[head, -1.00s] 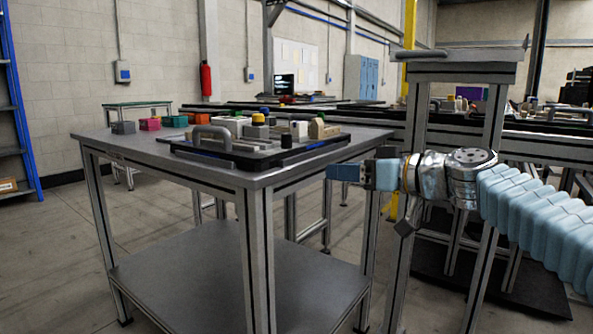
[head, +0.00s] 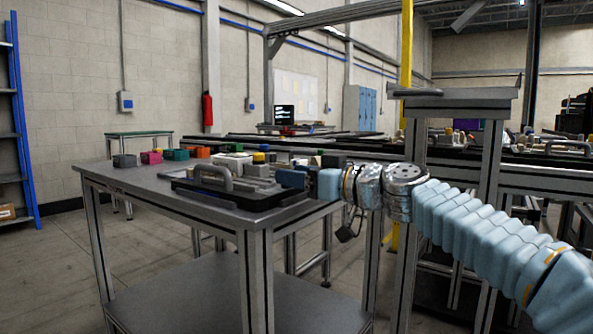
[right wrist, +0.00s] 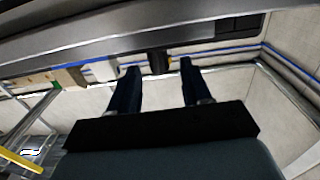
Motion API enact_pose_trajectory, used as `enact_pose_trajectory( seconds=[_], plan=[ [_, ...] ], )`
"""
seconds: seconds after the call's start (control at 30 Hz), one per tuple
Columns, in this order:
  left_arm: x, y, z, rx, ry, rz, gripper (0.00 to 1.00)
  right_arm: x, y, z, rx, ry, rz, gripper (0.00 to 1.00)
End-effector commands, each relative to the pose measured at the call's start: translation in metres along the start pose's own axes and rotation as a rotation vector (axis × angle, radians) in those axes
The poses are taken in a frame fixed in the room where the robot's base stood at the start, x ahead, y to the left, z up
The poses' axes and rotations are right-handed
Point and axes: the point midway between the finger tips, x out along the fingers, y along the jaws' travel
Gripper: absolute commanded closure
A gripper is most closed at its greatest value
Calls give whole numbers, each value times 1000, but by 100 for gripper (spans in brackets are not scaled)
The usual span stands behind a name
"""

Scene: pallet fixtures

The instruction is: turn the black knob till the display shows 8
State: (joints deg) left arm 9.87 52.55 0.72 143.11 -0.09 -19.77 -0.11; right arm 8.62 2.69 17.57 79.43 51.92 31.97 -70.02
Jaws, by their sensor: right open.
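My right gripper (head: 283,179) reaches in from the right over the near right part of the black pallet on the table. In the right wrist view the gripper (right wrist: 159,66) is open, with one dark finger on each side. A small dark block, which looks like the black knob (right wrist: 159,61), shows between the fingertips; I cannot tell whether they touch it. In the head view the knob is hidden behind the gripper. I cannot make out a display with a readable number. My left gripper is not in view.
The pallet (head: 245,200) has a grey handle (head: 213,174) and carries grey and wooden blocks and a yellow-topped piece (head: 258,157). Coloured blocks (head: 151,157) stand along the table's far left side. A tall grey stand (head: 455,100) rises behind my right arm.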

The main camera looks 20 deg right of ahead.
Motion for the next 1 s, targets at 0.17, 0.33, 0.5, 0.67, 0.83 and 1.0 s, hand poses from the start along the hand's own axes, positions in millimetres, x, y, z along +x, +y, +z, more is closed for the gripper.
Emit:
enact_pose_trajectory(
  seconds=[0.17,0.33,0.5,0.67,0.83,1.0],
  plan=[
    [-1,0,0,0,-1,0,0,4,0,1,0,0,-1,52],
    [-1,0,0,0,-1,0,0,4,0,1,0,0,0,55],
    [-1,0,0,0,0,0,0,4,0,1,1,-1,0,81],
    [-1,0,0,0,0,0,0,4,0,1,1,-1,0,100],
    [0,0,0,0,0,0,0,4,1,1,1,-1,-5,100],
    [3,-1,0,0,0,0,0,4,2,2,0,-2,-45,100]
  ],
)
